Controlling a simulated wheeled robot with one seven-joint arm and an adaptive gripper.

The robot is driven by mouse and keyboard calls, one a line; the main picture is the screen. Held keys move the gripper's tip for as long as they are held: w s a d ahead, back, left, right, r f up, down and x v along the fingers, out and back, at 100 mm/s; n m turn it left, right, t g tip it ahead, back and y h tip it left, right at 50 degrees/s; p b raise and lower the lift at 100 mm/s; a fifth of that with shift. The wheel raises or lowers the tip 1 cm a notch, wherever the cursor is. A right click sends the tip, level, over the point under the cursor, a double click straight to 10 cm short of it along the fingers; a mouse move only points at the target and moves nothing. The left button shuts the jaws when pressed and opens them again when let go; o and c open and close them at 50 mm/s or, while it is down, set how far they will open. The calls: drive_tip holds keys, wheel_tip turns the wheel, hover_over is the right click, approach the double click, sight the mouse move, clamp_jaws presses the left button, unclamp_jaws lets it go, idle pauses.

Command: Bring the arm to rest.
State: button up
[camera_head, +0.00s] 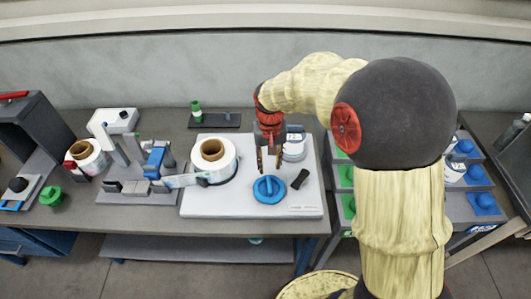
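My gripper (269,160) is at the end of my arm, which reaches in from the right and bends down over the white base plate of the labeller (220,207). Its two fingers point down and are spread apart with a visible gap. Nothing shows between them. The fingertips are just behind and above a round blue knob (269,189) on the plate; I cannot tell whether they touch anything. A white jar (295,147) stands right behind the gripper, partly hidden by it.
A label reel (225,166) stands left of the gripper, and a small black piece (300,179) lies to its right. A blue-clamped fixture (153,162) is further left. A green-capped bottle (196,112) stands behind. Green and blue bins (482,203) are at right.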

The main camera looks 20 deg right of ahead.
drive_tip(key=s+r+n+t+b, duration=0.1)
drive_tip(key=s+r+t+b, duration=0.1)
drive_tip(key=s+r, duration=0.5)
drive_tip(key=s+r+n+t+b, duration=0.1)
drive_tip(key=s+r, duration=0.6)
drive_tip(key=s, duration=0.8)
drive_tip(key=t+b, duration=0.1)
drive_tip(key=t, duration=0.1)
drive_tip(key=shift+r+t, duration=0.15)
drive_tip(key=shift+t, duration=0.15)
idle(0.5)
